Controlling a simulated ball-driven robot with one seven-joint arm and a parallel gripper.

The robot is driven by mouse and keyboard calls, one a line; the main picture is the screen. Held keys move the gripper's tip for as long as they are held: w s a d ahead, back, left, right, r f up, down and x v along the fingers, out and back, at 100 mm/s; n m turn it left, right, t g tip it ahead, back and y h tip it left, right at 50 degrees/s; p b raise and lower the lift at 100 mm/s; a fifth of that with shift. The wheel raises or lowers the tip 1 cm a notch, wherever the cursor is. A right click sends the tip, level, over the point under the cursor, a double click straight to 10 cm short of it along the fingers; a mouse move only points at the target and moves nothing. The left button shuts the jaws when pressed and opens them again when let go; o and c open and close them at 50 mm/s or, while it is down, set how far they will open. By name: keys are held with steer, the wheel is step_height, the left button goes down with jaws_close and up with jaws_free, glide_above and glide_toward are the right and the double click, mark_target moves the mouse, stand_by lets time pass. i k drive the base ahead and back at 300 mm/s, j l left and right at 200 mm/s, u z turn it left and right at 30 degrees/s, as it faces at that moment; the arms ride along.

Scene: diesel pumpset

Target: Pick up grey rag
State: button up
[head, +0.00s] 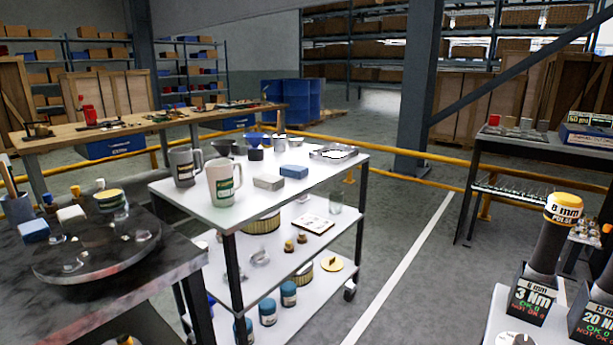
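A small light grey, block-shaped item (268,182) lies on the white top of a cart (245,214). It may be the folded grey rag, but it is too small to tell for sure. A similar blue item (294,171) lies just right of and behind it. My gripper is not in view.
A round turntable (95,250) with small items is at left. Torque tools (545,255) stand at lower right. Open floor (420,265) lies right of the cart.

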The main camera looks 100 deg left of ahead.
mark_target(271, 182)
steer(key=u, duration=2.6)
steer(key=l+u, duration=0.3)
steer(key=l, duration=0.2)
steer(key=k+l+u, duration=0.1)
steer(key=l+u, duration=0.15)
steer(key=l, duration=0.25)
